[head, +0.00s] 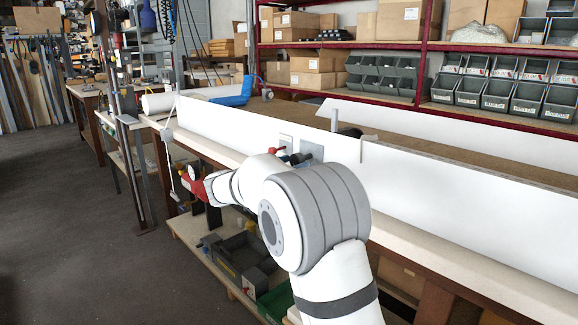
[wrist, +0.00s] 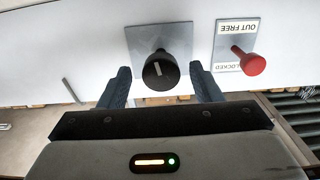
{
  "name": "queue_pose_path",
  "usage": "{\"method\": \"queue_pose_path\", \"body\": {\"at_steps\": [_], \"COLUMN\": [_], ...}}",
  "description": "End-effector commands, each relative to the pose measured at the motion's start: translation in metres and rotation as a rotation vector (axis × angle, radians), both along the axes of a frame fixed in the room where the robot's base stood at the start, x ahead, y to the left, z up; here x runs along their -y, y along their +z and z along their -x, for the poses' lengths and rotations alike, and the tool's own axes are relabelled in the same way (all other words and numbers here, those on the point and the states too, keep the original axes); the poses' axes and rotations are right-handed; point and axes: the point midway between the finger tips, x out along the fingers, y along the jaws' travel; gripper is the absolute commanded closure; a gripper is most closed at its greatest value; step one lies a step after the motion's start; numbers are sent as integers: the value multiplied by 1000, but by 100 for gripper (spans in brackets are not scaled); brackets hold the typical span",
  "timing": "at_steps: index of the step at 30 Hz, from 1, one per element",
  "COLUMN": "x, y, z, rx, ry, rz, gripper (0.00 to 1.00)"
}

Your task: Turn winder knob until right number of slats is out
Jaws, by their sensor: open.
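In the wrist view a round black winder knob (wrist: 160,72) with a small white mark stands out from a grey square plate (wrist: 140,42) on a white panel (wrist: 60,40). My gripper (wrist: 163,80) is open, its dark fingers on either side of the knob with visible gaps. To the right, a red-knobbed lever (wrist: 250,62) sits on a plate reading "OUT FREE" and "LOCKED", its knob nearer the LOCKED end. In the head view the grey plate (head: 313,149) shows partly behind my arm. I cannot make out separate slats.
The long white panel (head: 470,195) runs along the bench in the head view. A blue object (head: 235,94) lies towards its far end. Shelves with cardboard boxes (head: 313,64) and grey bins (head: 500,92) stand behind. The floor (head: 70,225) at left is clear.

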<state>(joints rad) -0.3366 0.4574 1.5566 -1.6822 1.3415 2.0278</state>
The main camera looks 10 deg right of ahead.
Motion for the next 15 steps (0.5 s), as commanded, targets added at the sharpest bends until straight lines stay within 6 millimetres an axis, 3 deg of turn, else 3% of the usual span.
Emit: {"method": "queue_pose_path", "body": {"at_steps": [11, 15], "x": [9, 9], "y": [0, 0], "z": [-6, -5], "rx": [-1, -1], "ry": [0, -1], "rz": [1, 1], "gripper": [42, 52]}}
